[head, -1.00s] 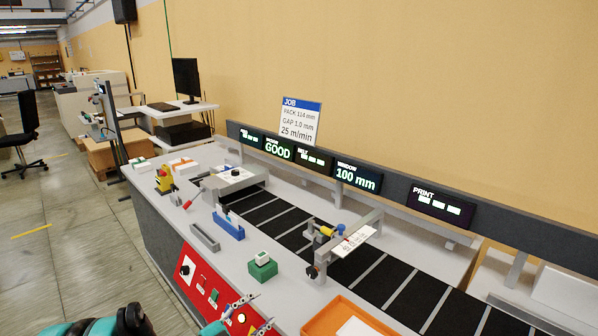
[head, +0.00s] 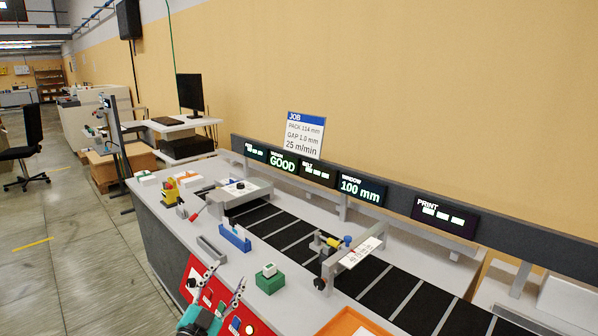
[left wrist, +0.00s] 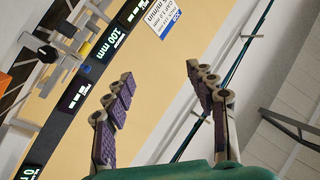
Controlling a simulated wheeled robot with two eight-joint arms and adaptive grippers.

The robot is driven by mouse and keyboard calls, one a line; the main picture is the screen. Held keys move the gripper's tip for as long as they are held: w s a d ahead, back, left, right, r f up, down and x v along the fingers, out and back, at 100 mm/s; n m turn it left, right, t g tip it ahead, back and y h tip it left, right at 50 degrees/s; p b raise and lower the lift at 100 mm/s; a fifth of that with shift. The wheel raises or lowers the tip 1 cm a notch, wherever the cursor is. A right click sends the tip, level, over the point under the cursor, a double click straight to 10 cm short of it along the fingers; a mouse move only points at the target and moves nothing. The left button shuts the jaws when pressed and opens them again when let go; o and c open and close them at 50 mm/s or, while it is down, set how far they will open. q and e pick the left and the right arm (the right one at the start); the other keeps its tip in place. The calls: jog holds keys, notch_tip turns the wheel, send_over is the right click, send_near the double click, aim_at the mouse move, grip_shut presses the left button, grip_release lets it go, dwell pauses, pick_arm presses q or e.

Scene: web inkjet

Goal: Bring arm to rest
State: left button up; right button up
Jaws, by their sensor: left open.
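My left gripper (head: 226,278) shows at the bottom of the head view, in front of the red control panel at the front of the machine. Its two fingers are spread apart with nothing between them. In the left wrist view the same open fingers (left wrist: 160,105) point up across the wall and the machine's displays, and the gap between them is empty. My right gripper is in neither view.
The machine's red panel (head: 207,301) lies close to the gripper. A green block (head: 270,283), a blue holder (head: 235,238), a grey channel (head: 211,249) and an orange tray (head: 348,325) sit on the worktop. A black belt (head: 290,237) runs behind them. Floor at left is open.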

pick_arm(q)
jog(key=s+a+n+g+y, duration=0.4)
jog(key=s+a+n+y, duration=0.2)
jog(key=a+n+y, duration=0.25)
jog(key=s+d+f+g, duration=0.3)
jog(key=s+f, duration=0.1)
jog(key=s, duration=0.2)
jog(key=s+d+f+n+g+h, duration=0.1)
jog(key=s+d+f+g, duration=0.1)
jog(key=s+f, duration=0.2)
jog(key=s+d+f+g+h, duration=0.1)
jog(key=s+d+f+g, duration=0.2)
jog(key=s, duration=0.6)
jog(key=shift+s+d+f+g, duration=0.3)
jog(key=shift+s+f, duration=0.05)
jog(key=shift+f, duration=0.6)
